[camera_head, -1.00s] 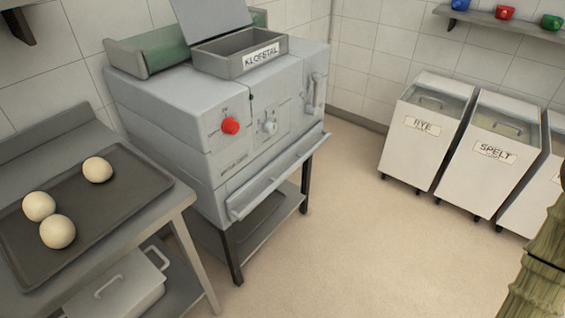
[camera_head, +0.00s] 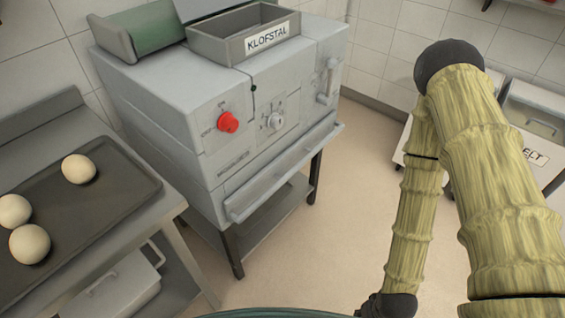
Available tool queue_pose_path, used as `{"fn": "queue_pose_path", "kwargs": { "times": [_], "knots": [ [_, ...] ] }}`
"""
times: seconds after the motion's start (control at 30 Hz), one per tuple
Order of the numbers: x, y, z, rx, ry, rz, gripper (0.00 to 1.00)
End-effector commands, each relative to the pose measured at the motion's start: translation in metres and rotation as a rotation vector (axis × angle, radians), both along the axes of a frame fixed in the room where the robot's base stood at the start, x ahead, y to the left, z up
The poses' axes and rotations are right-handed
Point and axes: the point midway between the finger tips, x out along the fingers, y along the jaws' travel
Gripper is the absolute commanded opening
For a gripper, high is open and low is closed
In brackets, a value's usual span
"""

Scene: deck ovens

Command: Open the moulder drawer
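The moulder (camera_head: 215,105) is a grey box-shaped machine on a dark-legged stand, left of centre. Its drawer (camera_head: 285,172) is the long pale tray-like front along the lower edge of the machine, and I cannot tell from this angle how far it stands out. My arm stands bent at the right, apart from the drawer. My gripper is not in view.
A bench with a dark tray (camera_head: 110,222) of dough balls (camera_head: 79,169) stands at the left, with a grey bin (camera_head: 118,285) below. An open box labelled KLOFSTAL (camera_head: 240,35) tops the machine. White bins (camera_head: 535,140) stand behind my arm. Floor before the moulder is clear.

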Motion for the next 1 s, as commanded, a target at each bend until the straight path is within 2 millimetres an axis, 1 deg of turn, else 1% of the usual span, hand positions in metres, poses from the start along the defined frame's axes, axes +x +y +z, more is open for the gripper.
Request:
{"fn": "queue_pose_path", "kwargs": {
  "times": [0.03, 0.17, 0.2, 0.27, 0.3, 0.37, 0.4, 0.47, 0.5, 0.7, 0.87, 1.0],
  "knots": [
    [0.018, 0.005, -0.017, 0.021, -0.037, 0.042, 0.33],
    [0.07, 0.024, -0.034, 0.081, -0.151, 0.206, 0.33],
    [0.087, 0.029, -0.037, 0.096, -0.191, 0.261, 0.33],
    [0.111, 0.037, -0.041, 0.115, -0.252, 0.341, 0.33],
    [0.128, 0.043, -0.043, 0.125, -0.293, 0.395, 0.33],
    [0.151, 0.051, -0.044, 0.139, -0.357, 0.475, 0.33],
    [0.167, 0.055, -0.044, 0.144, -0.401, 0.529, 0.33],
    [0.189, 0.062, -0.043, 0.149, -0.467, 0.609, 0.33],
    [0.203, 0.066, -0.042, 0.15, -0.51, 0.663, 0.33],
    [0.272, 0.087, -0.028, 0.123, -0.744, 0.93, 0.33],
    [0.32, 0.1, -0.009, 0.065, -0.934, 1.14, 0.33],
    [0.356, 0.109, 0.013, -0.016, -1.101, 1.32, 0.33]
  ]
}}
